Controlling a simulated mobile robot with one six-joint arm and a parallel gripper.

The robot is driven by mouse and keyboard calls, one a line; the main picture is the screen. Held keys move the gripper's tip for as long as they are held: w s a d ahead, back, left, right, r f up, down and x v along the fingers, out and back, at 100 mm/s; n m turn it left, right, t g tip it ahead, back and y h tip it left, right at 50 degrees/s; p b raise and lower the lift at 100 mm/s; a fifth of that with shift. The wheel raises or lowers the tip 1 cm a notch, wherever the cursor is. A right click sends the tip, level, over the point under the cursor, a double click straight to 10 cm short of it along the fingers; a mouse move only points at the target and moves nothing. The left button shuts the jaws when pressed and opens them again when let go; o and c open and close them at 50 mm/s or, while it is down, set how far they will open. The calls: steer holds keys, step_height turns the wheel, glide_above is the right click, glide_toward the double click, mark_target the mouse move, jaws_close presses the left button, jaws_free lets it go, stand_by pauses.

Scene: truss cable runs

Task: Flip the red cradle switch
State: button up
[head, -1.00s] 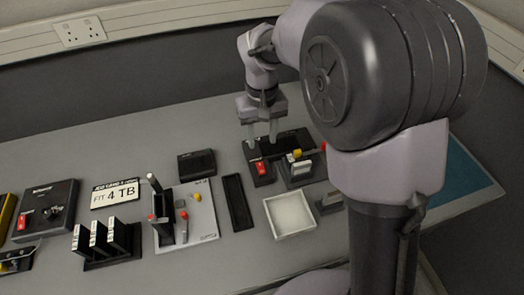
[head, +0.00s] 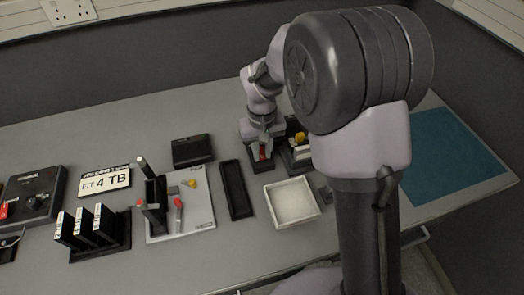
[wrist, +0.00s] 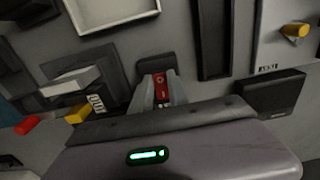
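The red switch (head: 263,153) sits on a small black base at the back right of the bench, in front of a black unit. In the wrist view the red rocker (wrist: 161,86) shows at the middle, with its black housing (wrist: 155,66) beyond it. My gripper (head: 262,148) is lowered over the switch. In the wrist view its two pale fingers (wrist: 160,95) stand apart, one on each side of the rocker, and hold nothing. Whether a fingertip touches the rocker I cannot tell.
A black holder with a yellow-topped part (head: 300,138) stands close right of the switch. A white tray (head: 270,213) and a narrow black tray (head: 250,212) lie nearer. A black box (head: 192,150) stands left. A blue mat (head: 450,165) lies right.

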jaws_close()
steer(key=r+p, duration=0.1)
steer(key=p, duration=0.2)
steer(key=shift+w+r+g+p, duration=0.1)
steer(key=shift+g+p, duration=0.3)
steer(key=p, duration=0.3)
steer(key=shift+w+r+g, duration=0.1)
steer(key=shift+r+g, duration=0.1)
steer(key=shift+g, duration=0.2)
steer(key=p, duration=0.2)
steer(key=g+p, duration=0.1)
steer(key=p, duration=0.1)
steer(key=shift+w+a+f+h, duration=0.1)
steer(key=shift+w+h, duration=0.2)
steer(key=shift+h, duration=0.1)
steer(key=shift+w+f+g+p, duration=0.15)
steer(key=shift+f+g+p, duration=0.1)
steer(key=shift+g+p, duration=0.7)
steer(key=shift+f, duration=0.3)
steer(key=o, duration=0.6)
jaws_free()
